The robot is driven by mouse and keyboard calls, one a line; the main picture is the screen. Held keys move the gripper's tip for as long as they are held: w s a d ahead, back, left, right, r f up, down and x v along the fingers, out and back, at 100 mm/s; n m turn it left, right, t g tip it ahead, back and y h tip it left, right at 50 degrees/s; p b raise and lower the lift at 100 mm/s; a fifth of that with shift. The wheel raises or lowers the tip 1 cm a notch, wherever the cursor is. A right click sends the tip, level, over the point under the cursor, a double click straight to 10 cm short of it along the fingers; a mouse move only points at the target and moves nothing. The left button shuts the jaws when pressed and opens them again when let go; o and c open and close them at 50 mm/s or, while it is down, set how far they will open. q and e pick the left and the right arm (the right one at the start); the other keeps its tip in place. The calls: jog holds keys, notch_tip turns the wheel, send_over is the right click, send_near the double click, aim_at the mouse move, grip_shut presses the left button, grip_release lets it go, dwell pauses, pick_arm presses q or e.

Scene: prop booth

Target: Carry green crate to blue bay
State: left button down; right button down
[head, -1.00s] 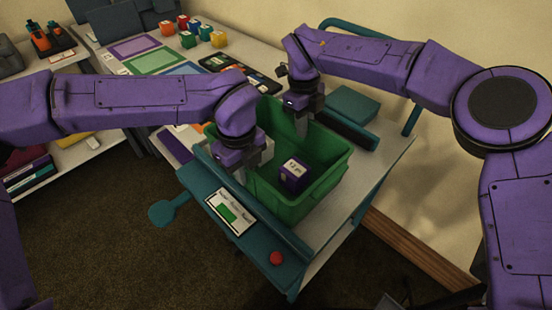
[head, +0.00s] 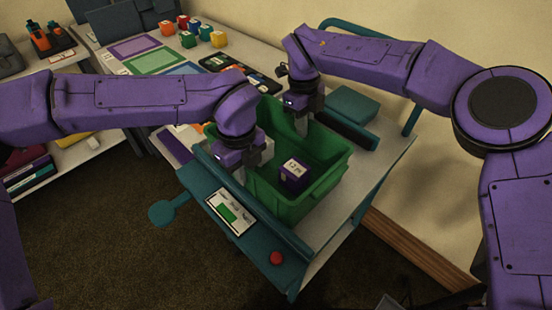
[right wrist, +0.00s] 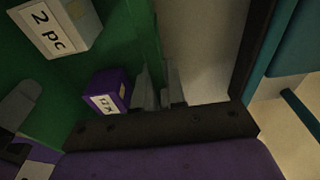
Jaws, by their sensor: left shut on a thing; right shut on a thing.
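The green crate (head: 318,196) sits on the pale top of a teal-edged cart. It holds a purple box (head: 295,180) with a white label; this box also shows in the right wrist view (right wrist: 108,92). A pale box marked "2 pc" (right wrist: 60,22) is in the crate too, partly hidden in the head view by my left gripper. My left gripper (head: 240,172) is shut on the crate's near-left wall. My right gripper (head: 302,125) is shut on the far-right wall; its fingers show in the right wrist view (right wrist: 160,90). The blue bay (head: 182,69) appears as a blue rectangle on the white table behind, partly hidden by my left arm.
The cart (head: 372,182) has a teal front panel with a display (head: 231,212) and a red button (head: 277,258). Purple and green rectangles (head: 155,60), small coloured boxes (head: 203,33) and a dark tray (head: 222,62) are on the table. A wall stands close at right.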

pick_arm(q)
jog(key=shift+r, duration=0.2)
pick_arm(e)
jog(key=shift+w+d+r, duration=0.1)
jog(key=shift+r, duration=0.1)
